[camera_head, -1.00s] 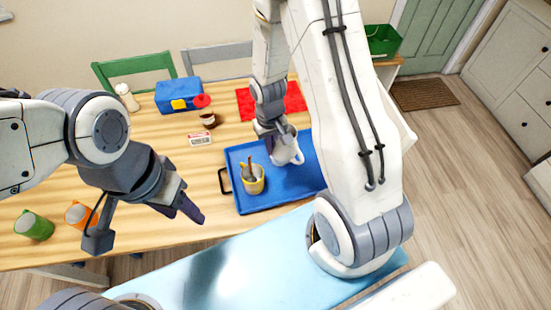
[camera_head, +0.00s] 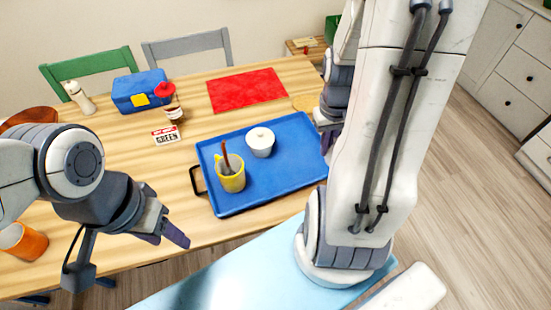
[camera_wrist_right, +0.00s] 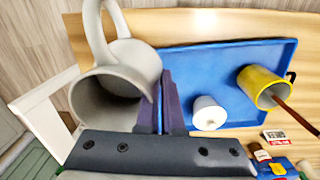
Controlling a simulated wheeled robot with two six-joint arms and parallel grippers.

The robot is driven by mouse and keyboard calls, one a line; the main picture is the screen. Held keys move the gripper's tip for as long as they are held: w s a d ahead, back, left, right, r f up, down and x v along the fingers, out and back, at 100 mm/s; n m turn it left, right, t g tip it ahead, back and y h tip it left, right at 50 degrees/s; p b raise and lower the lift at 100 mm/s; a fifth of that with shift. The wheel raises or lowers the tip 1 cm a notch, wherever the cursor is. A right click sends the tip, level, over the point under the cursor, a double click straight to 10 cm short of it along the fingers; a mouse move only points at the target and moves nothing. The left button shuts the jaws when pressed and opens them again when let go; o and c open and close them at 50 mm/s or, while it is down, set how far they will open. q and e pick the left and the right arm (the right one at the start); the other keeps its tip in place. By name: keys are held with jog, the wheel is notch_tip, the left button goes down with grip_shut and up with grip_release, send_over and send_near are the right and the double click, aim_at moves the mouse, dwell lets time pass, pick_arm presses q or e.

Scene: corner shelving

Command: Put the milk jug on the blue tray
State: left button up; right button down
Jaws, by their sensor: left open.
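The milk jug (camera_wrist_right: 105,85), pale grey with a large handle, is large and close in the right wrist view. My right gripper (camera_wrist_right: 163,102) appears shut on its rim, holding it tilted near the tray's edge. In the head view, my right gripper (camera_head: 328,138) is at the tray's right side, partly covered by its arm, and the jug is hidden. The blue tray (camera_head: 285,183) lies on the table with a yellow mug (camera_head: 231,182) and a white pot (camera_head: 261,143) on it. My left gripper (camera_head: 166,228) is open and empty, left of the tray.
An orange mug (camera_head: 22,240) is at the left. A white chair (camera_wrist_right: 45,120) is by the table's end.

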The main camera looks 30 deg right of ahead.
jog(key=shift+w+a+f+p, duration=0.1)
jog(key=shift+w+a+f, duration=0.1)
jog(key=shift+w+f, duration=1.6)
jog(key=shift+w+a+f+p, duration=0.15)
jog(key=shift+w+f, duration=1.6)
jog(key=shift+w, duration=0.1)
jog(key=shift+w+a+f+p, duration=0.1)
jog(key=shift+w+a+f, duration=0.1)
jog(key=shift+w+f, duration=1.6)
jog(key=shift+f, duration=0.2)
jog(key=c, duration=1.1)
grip_release()
jog(key=shift+r, duration=0.1)
jog(key=shift+o, duration=0.2)
jog(key=shift+r, duration=0.1)
